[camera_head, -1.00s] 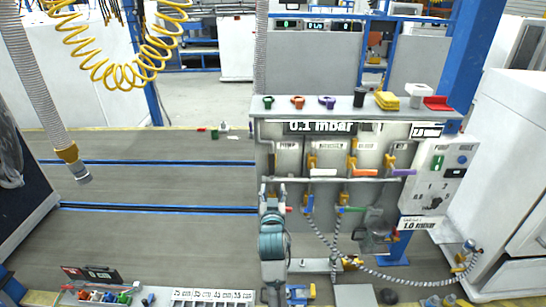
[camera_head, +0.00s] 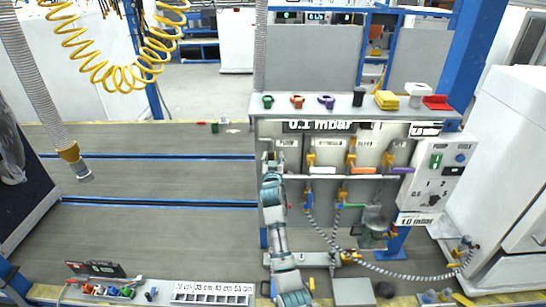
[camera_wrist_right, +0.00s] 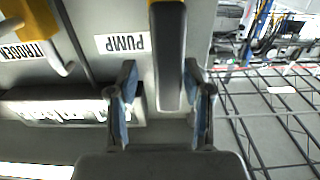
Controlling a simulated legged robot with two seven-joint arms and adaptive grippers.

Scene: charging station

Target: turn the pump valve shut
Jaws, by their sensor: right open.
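The pump valve shows in the right wrist view as a dark grey lever handle (camera_wrist_right: 170,60) with a yellow part at the top edge. It hangs beside an upside-down PUMP label (camera_wrist_right: 122,43). My right gripper (camera_wrist_right: 162,75) is open, with one blue-padded finger on each side of the handle. Gaps show between the handle and both fingers. In the head view my right gripper (camera_head: 272,160) is small and raised at the left end of the valve panel (camera_head: 288,150), and it hides the pump valve there. My left gripper is not in view.
A control box (camera_head: 440,175) is at the panel's right end. In the wrist view the NITROGEN valve (camera_wrist_right: 45,40) is nearby at left.

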